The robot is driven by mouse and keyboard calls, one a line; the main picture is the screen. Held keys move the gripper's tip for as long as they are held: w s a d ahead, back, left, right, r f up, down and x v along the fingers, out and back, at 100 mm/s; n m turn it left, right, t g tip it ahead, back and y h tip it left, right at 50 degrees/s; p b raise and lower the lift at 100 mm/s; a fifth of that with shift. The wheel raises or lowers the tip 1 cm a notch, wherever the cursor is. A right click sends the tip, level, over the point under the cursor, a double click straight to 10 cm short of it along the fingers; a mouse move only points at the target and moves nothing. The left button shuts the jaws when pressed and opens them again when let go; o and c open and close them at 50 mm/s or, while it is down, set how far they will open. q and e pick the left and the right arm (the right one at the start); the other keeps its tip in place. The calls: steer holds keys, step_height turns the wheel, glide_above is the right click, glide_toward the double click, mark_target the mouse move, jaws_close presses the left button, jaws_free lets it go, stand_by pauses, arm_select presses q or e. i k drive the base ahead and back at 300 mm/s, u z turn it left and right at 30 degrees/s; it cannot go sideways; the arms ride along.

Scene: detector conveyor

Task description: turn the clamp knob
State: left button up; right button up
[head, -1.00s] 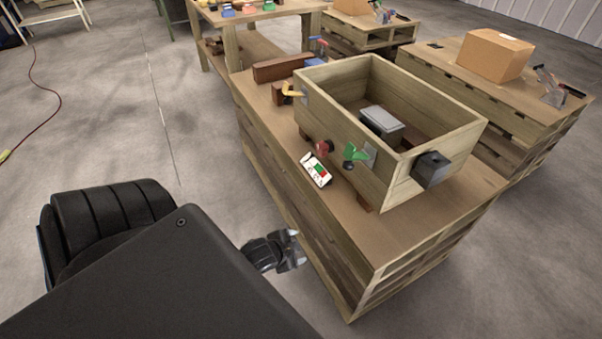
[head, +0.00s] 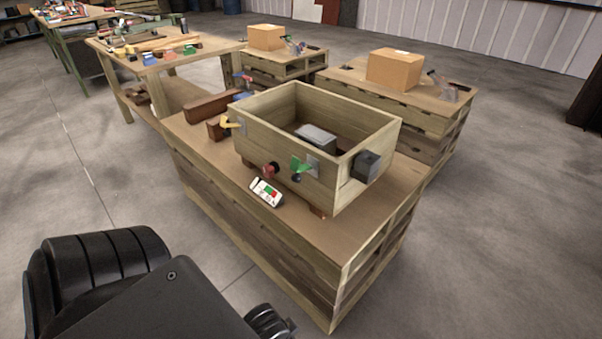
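A wooden open-topped box (head: 340,185) stands on a pallet-built bench (head: 225,165). Its near side carries a red knob (head: 270,169), a green handle (head: 300,164) on a grey plate, and a dark round knob under the green handle. I cannot tell which one is the clamp knob. My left gripper (head: 284,326) shows only partly at the bottom edge, low in front of the bench and apart from the box. Its fingers are unclear. My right gripper is out of view.
A white panel with green and red patches (head: 266,192) lies before the box. A grey block (head: 316,137) is inside it. Brown wooden blocks (head: 205,108) lie behind left. Other benches with cardboard boxes (head: 394,69) stand behind.

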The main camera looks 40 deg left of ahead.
mark_target(268, 171)
steer(key=z, duration=0.1)
steer(key=k, duration=0.2)
steer(key=z, duration=0.2)
steer(key=i, duration=0.8)
steer(key=u, duration=1.15)
steer(key=i, duration=0.4)
steer(key=u, duration=0.5)
